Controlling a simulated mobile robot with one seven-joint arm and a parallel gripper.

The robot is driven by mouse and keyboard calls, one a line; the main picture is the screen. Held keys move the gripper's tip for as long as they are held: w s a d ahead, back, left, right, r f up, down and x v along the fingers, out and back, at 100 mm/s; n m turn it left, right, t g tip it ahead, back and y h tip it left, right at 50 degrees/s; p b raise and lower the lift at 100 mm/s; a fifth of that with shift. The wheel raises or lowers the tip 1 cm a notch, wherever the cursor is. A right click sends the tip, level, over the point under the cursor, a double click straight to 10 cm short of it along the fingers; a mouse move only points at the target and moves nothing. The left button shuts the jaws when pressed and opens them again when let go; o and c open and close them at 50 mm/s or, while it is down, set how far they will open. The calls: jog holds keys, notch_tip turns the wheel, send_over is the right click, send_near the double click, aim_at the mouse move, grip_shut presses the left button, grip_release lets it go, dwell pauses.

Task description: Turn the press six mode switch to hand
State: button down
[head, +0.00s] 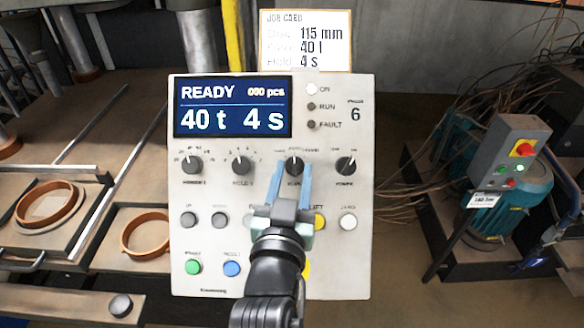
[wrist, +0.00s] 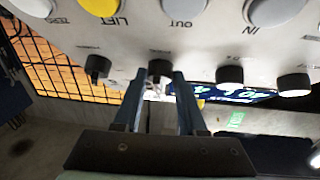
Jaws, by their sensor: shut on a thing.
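The press six panel (head: 330,230) is a pale box facing me, with a "6" at its upper right. Its mode switch (head: 294,163) is the third black knob from the left in the knob row. The knob seems to point about straight up; its position labels are too small to read surely. My gripper (head: 291,172) has its two blue fingers on either side of this knob and is shut on it. In the wrist view, which is upside down, the mode switch (wrist: 160,70) shows between the fingertips (wrist: 157,80).
The panel's display (head: 233,106) reads READY, 40 t, 4 s. Knobs stand close on both sides, the right one (head: 345,165) nearest. Buttons lie below, including yellow, green (head: 193,267) and blue (head: 232,269). A job card (head: 306,40) stands above. A grey control box (head: 507,160) is at right.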

jog(key=shift+d+r+n+y+p, duration=0.15)
jog(key=shift+d+n+y+p, duration=0.05)
jog(key=shift+n+y+p, duration=1.05)
jog(key=shift+d+f+n+y, duration=0.1)
jog(key=shift+n+y, duration=0.1)
jog(key=shift+n, duration=0.3)
jog(key=shift+f+n+y, duration=0.1)
jog(key=shift+n+y, duration=0.05)
jog(key=shift+n, duration=0.3)
jog(key=n+y+b, duration=0.1)
jog(key=b, duration=0.1)
jog(key=n+y+b, duration=0.1)
jog(key=n+b, duration=0.1)
jog(key=b, duration=0.1)
jog(key=shift+d+f+n+y, duration=0.2)
jog(key=shift+n+y, duration=0.1)
jog(key=shift+y, duration=0.1)
jog(key=n+y+b, duration=0.1)
jog(key=n+g+b, duration=0.1)
jog(key=n+b, duration=0.1)
jog(key=shift+d+r+g+y, duration=0.15)
jog(key=shift+r+g+y, duration=0.15)
jog(key=shift+y, duration=0.1)
jog(key=shift+n+b, duration=0.3)
jog(key=shift+c, duration=2.3)
grip_release()
